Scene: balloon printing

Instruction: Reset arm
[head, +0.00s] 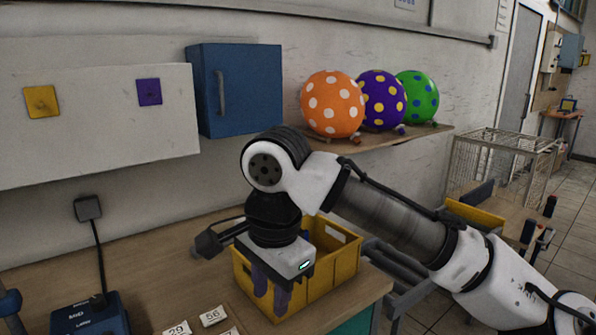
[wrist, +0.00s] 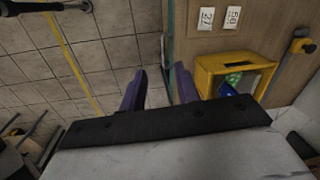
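My gripper (head: 270,290) points down in the head view, in front of the yellow crate (head: 345,262) on the wooden table. Its purple fingers stand apart with nothing seen between them. In the wrist view my gripper (wrist: 160,88) is also open and empty, with the table edge and tiled floor beyond the fingertips. The yellow crate (wrist: 205,78) is to the right of the fingers there, with something green and blue inside. My arm reaches in from the lower right of the head view and bends down at the wrist, hiding part of the crate.
Orange (head: 333,104), purple (head: 381,99) and green (head: 418,97) dotted balloons sit on a wall shelf (head: 395,138). A blue cabinet (head: 240,90) hangs left of them. Numbered cards (head: 213,316) and a blue device (head: 90,316) lie on the table. A wire cage (head: 500,165) stands right.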

